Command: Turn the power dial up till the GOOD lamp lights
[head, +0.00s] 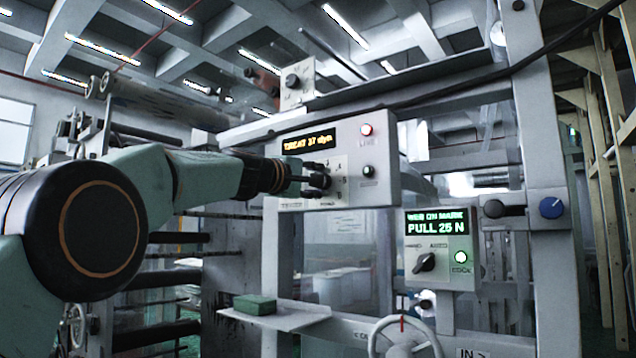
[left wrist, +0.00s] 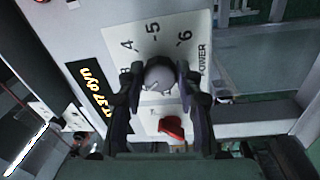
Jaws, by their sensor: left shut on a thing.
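The power dial (left wrist: 158,76) is a grey round knob on a pale panel, with 4, 5 and 6 printed around it and the word POWER beside it. My left gripper (left wrist: 159,82) is shut on the dial, one finger on each side. In the head view, my left gripper (head: 309,180) covers much of the dial. The treater panel (head: 383,190) has an amber display (head: 308,143) reading TREAT 37 dyn. A dark round fitting (head: 368,171) sits below that lamp. Their labels are too small to read. My right gripper is not in view.
A red switch (left wrist: 172,127) is close to the dial. A green block (head: 255,304) lies on a shelf below, near a handwheel (head: 404,340).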

